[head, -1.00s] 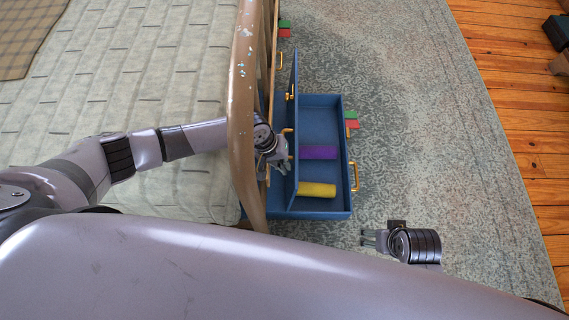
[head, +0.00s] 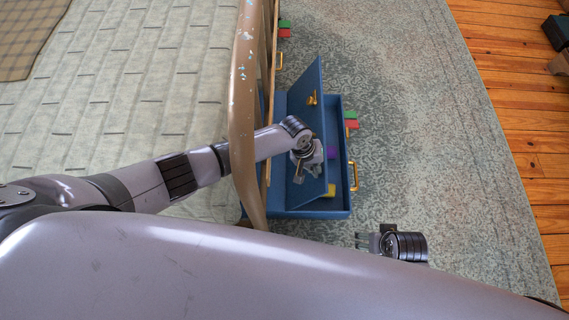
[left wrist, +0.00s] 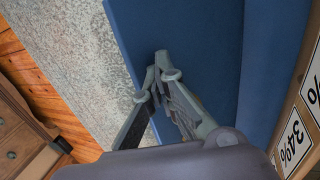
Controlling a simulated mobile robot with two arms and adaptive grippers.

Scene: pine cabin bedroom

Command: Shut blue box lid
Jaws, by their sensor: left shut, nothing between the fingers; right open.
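The blue box (head: 338,212) stands on the rug beside the bed. Its blue lid (head: 312,85) is partly lowered and leans over the box at a slant. A purple block (head: 331,152) and a yellow block (head: 331,189) inside the box show only past the lid's edge. My left gripper (head: 301,176) is shut and empty, with its fingers at the outer face of the lid; the left wrist view shows the fingertips (left wrist: 160,68) against the blue panel. My right gripper (head: 364,241) is open and empty, low over the rug at the right of the box.
The wooden bed frame (head: 240,120) stands at the left of the box, under my left arm. Red and green blocks (head: 351,119) lie at the box's right side, with others further back. The rug (head: 430,130) is clear on the right.

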